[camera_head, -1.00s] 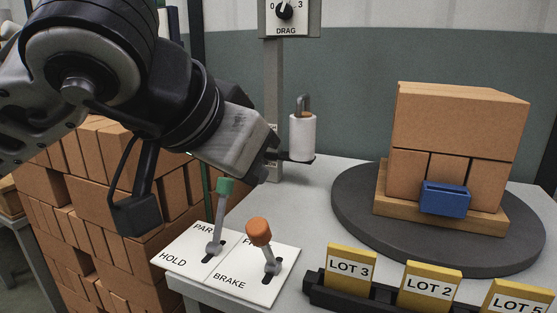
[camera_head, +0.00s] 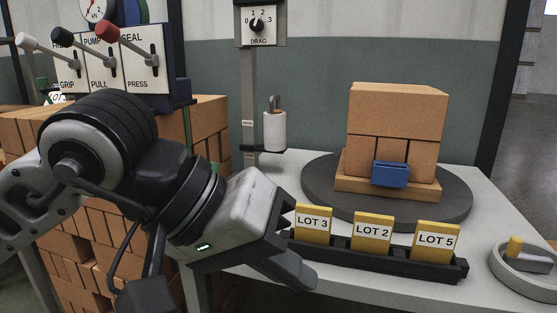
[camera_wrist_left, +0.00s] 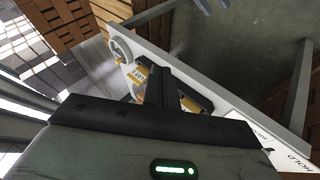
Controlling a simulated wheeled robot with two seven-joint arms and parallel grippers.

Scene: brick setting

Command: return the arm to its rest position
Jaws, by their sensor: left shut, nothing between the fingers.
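My left arm comes in from the left in the head view. My left gripper (camera_head: 296,272) is shut and empty, in front of the table's front edge and below the LOT 3 card. In the left wrist view its closed fingers (camera_wrist_left: 164,88) point toward the card rack. My right arm is not in view. The panel with the HOLD lever is hidden behind my left arm in the head view; its corner with the word HOLD (camera_wrist_left: 285,160) shows in the left wrist view.
A black rack (camera_head: 385,258) with yellow LOT cards stands along the front of the table (camera_head: 285,163). Behind it, bricks (camera_head: 398,113) with a blue clip (camera_head: 390,174) sit on a round dark turntable (camera_head: 320,187). A grey dish (camera_head: 503,276) is at the right. Brick stacks (camera_head: 212,112) stand at the left.

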